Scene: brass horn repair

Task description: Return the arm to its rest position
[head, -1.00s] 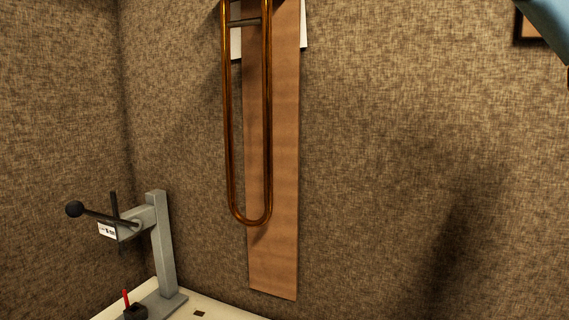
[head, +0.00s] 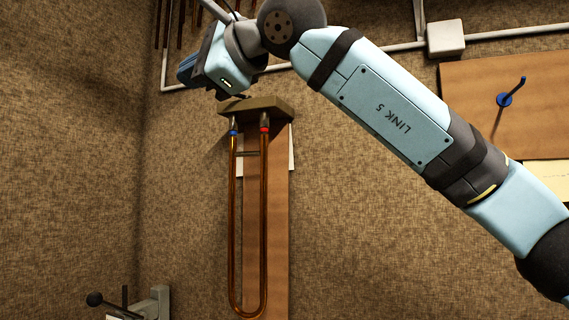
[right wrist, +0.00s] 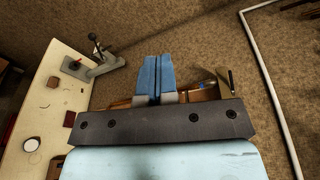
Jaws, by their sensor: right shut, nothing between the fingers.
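My right arm crosses the upper part of the head view from the right. Its gripper (head: 187,70) is at the upper left, up beside the wooden holder on the wall. In the right wrist view its two blue fingers (right wrist: 158,72) are together with nothing between them. A long brass U-shaped slide (head: 264,225) hangs down from the wooden holder (head: 268,106). Its tops show a blue band on the left and a red band on the right. The gripper is apart from the slide. My left gripper is not in view.
A grey press (head: 158,300) with a black-knobbed lever stands at lower left; it also shows on the pale bench in the right wrist view (right wrist: 105,66). A brown board (head: 470,90) with a blue hook hangs at right. White conduit (head: 385,48) runs along the wall.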

